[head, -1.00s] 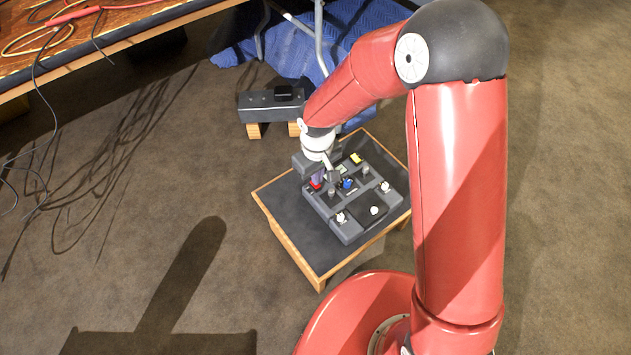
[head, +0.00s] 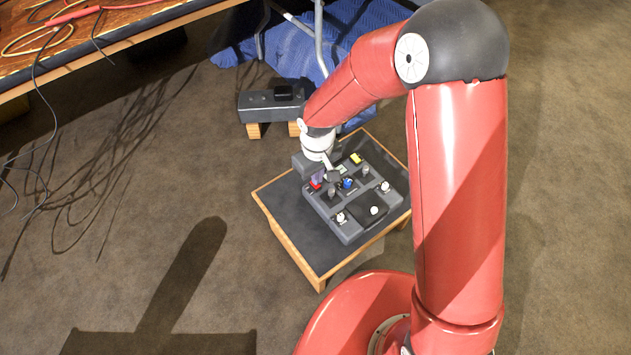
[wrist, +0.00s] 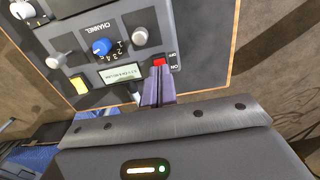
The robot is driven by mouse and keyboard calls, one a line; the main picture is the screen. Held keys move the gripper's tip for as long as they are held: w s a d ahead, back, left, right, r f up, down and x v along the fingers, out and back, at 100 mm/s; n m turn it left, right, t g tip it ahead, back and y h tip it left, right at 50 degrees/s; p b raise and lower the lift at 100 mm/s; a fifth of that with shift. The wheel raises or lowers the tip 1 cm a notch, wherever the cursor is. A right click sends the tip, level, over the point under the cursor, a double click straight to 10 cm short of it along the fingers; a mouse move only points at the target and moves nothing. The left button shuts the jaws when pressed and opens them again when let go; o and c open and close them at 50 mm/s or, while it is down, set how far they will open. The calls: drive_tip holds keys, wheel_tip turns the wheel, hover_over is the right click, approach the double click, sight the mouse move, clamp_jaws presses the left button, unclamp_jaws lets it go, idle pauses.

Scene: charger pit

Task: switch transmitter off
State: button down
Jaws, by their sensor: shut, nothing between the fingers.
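The transmitter (head: 345,232) is a grey control box on a low black-topped table. Its red rocker switch (head: 315,185) sits at the box's left side in the head view. In the wrist view the red switch (wrist: 159,62) shows beside ON and OFF labels. My gripper (wrist: 157,98) is shut and empty, its purple-grey fingers together right at the near end of the switch. They partly cover the switch's surroundings; I cannot tell whether they touch it. In the head view my gripper (head: 318,176) is low over the box, next to the switch.
A blue channel knob (wrist: 102,46), a small display (wrist: 122,74) and a yellow button (wrist: 78,84) are close by on the panel. Grey and white knobs also stand up from it. A dark box (head: 258,106) on wooden blocks stands behind the table (head: 284,232).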

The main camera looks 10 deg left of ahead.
drive_tip(key=shift+f+b, duration=0.75)
drive_tip(key=shift+f, duration=0.15)
idle(0.5)
drive_tip(key=shift+r, duration=0.15)
drive_tip(key=shift+r+p, duration=2.5)
drive_tip(key=shift+r, duration=0.95)
